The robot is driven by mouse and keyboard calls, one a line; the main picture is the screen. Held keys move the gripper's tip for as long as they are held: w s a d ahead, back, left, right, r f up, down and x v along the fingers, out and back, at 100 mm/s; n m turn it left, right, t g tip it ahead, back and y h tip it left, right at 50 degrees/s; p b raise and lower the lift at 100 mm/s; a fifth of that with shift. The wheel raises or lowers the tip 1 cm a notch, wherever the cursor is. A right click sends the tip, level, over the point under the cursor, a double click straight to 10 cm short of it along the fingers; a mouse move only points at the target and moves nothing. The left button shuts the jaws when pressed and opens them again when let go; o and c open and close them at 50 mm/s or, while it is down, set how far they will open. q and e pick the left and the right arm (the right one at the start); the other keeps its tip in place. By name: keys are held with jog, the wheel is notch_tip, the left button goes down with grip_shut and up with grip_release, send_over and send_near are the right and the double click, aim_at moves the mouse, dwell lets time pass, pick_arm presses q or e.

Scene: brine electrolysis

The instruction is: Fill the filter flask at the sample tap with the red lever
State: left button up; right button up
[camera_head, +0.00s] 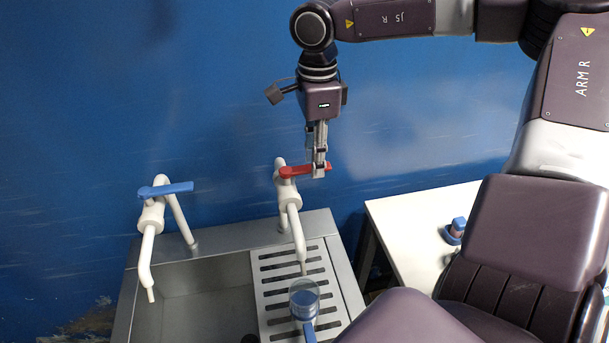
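The sample tap (291,208) is white, with a red lever (293,171) on top. Its spout points down over the slotted drain board. The filter flask (304,296) is a clear, round vessel below the spout, with a blue part towards the bottom edge of the picture. Its contents cannot be made out, and no stream shows clearly. My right gripper (319,172) points down at the free end of the red lever, its fingertips over it. The fingers look close together, but whether they grip the lever cannot be told. My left gripper is not seen.
A second white tap with a blue lever (170,189) stands left, over an open sink basin (200,300). The slotted drain board (275,281) lies right of the basin. A white table (405,225) on the right bears a small blue-capped item (455,231). A blue wall stands behind.

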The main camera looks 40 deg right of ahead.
grip_shut()
